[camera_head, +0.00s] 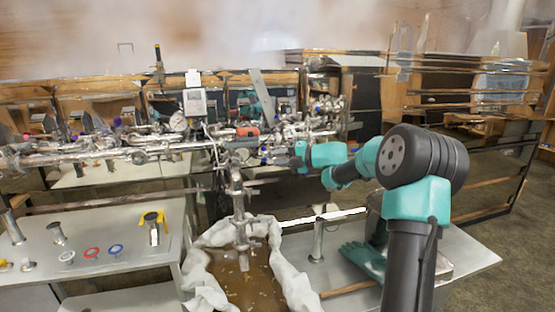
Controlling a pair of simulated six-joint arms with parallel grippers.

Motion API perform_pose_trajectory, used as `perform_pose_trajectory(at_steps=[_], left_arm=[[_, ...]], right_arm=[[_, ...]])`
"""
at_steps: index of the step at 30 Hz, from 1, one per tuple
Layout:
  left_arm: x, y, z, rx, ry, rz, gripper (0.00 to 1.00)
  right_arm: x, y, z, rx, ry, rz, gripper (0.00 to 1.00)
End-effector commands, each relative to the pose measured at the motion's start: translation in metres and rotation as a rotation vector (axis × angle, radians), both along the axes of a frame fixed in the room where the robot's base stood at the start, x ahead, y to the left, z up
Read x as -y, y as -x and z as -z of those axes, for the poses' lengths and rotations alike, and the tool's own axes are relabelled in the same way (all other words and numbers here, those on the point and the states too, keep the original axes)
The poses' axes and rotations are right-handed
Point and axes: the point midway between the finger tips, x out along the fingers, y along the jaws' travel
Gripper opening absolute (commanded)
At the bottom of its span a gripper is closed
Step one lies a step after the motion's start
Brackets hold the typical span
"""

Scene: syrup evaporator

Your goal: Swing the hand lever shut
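A steel pipe run (130,152) with valves and fittings crosses the view from the left to the middle. A red-handled part (247,132) sits on it near the middle; it may be the hand lever, but it is too small to tell its position. My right arm comes in from the lower right. My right gripper (284,157) is at the pipework, just right of and below the red handle. Its fingers are small and blend with the metal, so I cannot tell whether they touch anything. My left gripper is not in view.
Below the pipes stands a cloth-lined vessel of brown liquid (245,284) under a vertical spout (239,215). A teal glove (362,259) and a metal cylinder (317,240) are on the right table. The left table holds a yellow-handled fitting (154,230) and coloured rings (92,253).

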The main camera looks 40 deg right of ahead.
Motion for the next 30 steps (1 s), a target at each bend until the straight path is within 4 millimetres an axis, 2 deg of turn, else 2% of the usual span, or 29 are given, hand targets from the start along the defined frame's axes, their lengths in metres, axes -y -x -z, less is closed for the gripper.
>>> perform_pose_trajectory(at_steps=[1,8,14,21,30], left_arm=[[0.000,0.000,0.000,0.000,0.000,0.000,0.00],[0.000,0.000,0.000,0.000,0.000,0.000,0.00],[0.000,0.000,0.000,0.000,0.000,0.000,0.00],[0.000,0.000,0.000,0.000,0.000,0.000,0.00],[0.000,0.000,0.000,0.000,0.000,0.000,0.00]], right_arm=[[0.000,0.000,0.000,0.000,0.000,0.000,0.22],[0.003,-0.007,0.003,0.073,0.064,-0.039,0.00],[0.012,-0.024,0.010,0.296,0.245,-0.136,0.00],[0.023,-0.041,0.024,0.647,0.496,-0.242,0.00],[0.035,-0.054,0.046,1.098,0.779,-0.301,0.00]])
